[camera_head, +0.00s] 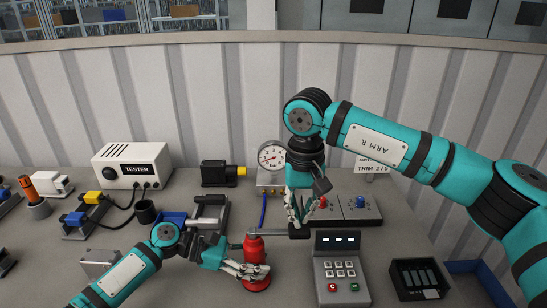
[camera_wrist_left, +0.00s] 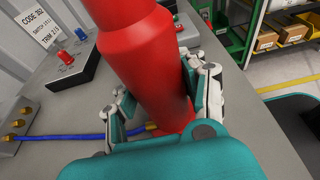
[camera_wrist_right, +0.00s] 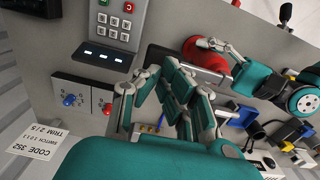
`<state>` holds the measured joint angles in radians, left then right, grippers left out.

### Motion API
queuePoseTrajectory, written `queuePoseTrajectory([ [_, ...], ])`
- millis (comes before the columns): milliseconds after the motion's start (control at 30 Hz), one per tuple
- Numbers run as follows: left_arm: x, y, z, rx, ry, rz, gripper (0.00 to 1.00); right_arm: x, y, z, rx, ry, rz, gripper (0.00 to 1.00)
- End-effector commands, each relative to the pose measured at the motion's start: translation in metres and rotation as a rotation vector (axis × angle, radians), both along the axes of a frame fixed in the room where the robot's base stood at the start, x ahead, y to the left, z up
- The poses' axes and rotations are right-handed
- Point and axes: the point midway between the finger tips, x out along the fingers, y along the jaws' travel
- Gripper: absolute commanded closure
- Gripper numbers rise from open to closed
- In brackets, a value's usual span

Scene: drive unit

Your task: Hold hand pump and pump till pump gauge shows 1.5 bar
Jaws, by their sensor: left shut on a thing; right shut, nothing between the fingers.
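The red hand pump (camera_head: 254,248) stands on the table and fills the middle of the left wrist view (camera_wrist_left: 145,62). My left gripper (camera_head: 262,270) is shut around its lower body. The pump's dark handle bar (camera_head: 291,234) extends right from its top. My right gripper (camera_head: 300,222) is shut and empty, with its fingertips close to the bar's right end; I cannot tell whether they touch. The round white pump gauge (camera_head: 272,157) stands behind, with a red needle too small to read. A blue hose (camera_head: 263,211) runs down from the gauge unit.
A grey keypad box (camera_head: 323,268) stands right of the pump, and a switch panel (camera_head: 360,207) behind my right gripper. A white tester (camera_head: 131,161) and cabled parts are at left. A black tray (camera_head: 420,279) and blue bin (camera_head: 470,270) are at right.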

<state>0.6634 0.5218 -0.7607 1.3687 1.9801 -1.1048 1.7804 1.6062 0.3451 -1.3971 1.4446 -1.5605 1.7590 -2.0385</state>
Motion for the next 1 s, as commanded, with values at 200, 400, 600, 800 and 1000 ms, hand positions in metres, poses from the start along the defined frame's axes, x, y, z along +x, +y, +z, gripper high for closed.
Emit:
queuePoseTrajectory([
  [200,0.001,0.0,0.002,-0.003,-0.003,0.001,0.95,0.0,0.0,-0.003,-0.001,0.001,-0.001,1.0],
  [400,0.001,0.0,0.002,-0.003,-0.003,0.001,0.95,0.0,0.001,-0.02,-0.001,0.002,-0.001,1.0],
  [600,0.001,0.0,0.002,-0.003,-0.003,0.001,0.95,-0.001,0.003,-0.039,-0.001,0.002,0.0,1.0],
  [800,0.001,0.0,0.002,-0.003,-0.003,0.0,0.95,-0.001,0.005,-0.053,0.001,0.001,0.002,1.0],
  [1000,0.001,-0.001,0.002,-0.004,-0.003,0.0,0.95,0.0,0.005,-0.045,0.003,0.0,0.002,1.0],
])
